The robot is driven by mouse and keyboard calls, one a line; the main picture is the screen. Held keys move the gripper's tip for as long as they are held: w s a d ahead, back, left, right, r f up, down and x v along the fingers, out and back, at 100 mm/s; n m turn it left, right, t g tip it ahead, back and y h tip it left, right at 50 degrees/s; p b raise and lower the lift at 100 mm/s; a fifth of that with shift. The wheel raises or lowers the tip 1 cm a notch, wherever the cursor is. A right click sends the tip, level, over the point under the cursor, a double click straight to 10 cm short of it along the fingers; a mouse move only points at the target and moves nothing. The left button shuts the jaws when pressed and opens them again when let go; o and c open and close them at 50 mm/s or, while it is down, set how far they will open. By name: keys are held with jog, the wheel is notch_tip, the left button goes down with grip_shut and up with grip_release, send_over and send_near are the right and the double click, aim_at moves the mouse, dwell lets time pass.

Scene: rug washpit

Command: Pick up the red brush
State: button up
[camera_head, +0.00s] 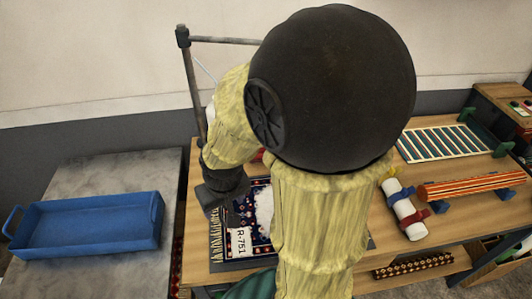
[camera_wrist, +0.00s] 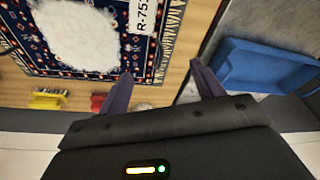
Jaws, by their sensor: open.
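In the wrist view a small red block-like thing, seemingly the red brush (camera_wrist: 97,102), lies at the table's edge just left of my left finger. My gripper (camera_wrist: 160,74) has its two dark fingers spread, with nothing between them. The red thing is outside the fingers, apart from them in the picture. In the head view my gripper (camera_head: 222,192) is above the table's left part, beside the patterned rug (camera_head: 240,242). A bit of red shows there behind my arm, too little to tell what it is.
A yellow brush-like thing (camera_wrist: 46,98) lies left of the red one. White foam (camera_wrist: 75,30) covers the rug's middle. A blue tray (camera_head: 88,226) stands on the grey slab at left. A white roll (camera_head: 406,212), a striped orange roll (camera_head: 470,186) and a slatted rack (camera_head: 443,140) are at right.

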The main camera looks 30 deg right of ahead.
jog(key=w+d+f+m+g+b, duration=0.1)
jog(key=w+d+m+b, duration=0.1)
jog(key=w+d+m, duration=0.55)
jog(key=w+d+f+m+b, duration=0.25)
jog(key=w+d+m, duration=0.2)
jog(key=w, duration=0.65)
jog(key=w+d+f+m+b, duration=0.1)
jog(key=w+d+m, duration=0.1)
jog(key=d, duration=0.3)
jog(key=w+d+f+m+g+b, duration=0.1)
jog(key=w+d+m, duration=0.1)
jog(key=d+m, duration=0.3)
jog(key=w+d+f+m+b, duration=0.1)
jog(key=w+d+m, duration=0.1)
jog(key=d, duration=0.4)
jog(key=shift+w+d+f+m+g+b, duration=0.3)
jog(key=shift+d+m, duration=0.1)
jog(key=shift+m, duration=0.3)
jog(key=shift+s+d+r, duration=0.1)
jog(key=shift+d, duration=0.05)
notch_tip(320, 180, down, 7)
jog(key=shift+r, duration=0.15)
